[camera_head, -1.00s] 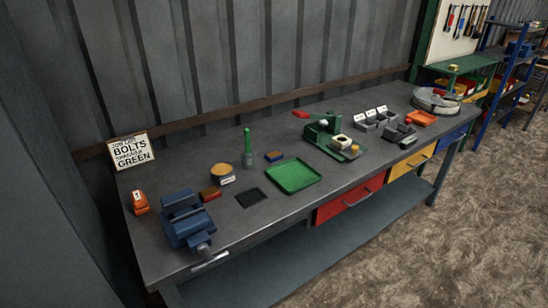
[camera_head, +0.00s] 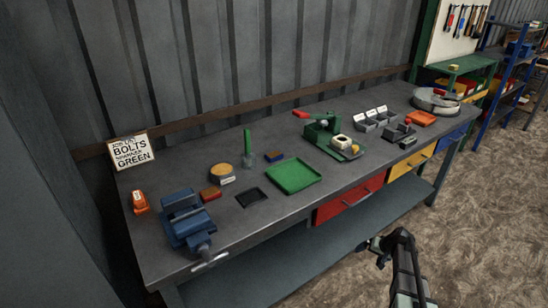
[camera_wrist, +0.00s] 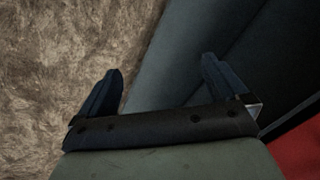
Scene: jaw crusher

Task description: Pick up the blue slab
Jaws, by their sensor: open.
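The blue slab (camera_head: 274,155) is a small flat block on the grey workbench (camera_head: 225,235), behind the green tray (camera_head: 294,176) and right of the green-handled brush-like item (camera_head: 247,150). Its top looks blue with a brownish edge. My gripper (camera_head: 366,246) is low at the front of the bench, over the floor side, well apart from the slab. In the wrist view my gripper (camera_wrist: 162,68) has its two dark fingers spread with nothing between them. The slab is not in the wrist view.
A blue vise (camera_head: 186,222), red-brown block (camera_head: 210,194) and round tin (camera_head: 222,172) stand on the left. A green lever press (camera_head: 322,130) stands right of the tray. Red drawer (camera_head: 350,197) and the bench's front edge lie between my gripper and the slab.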

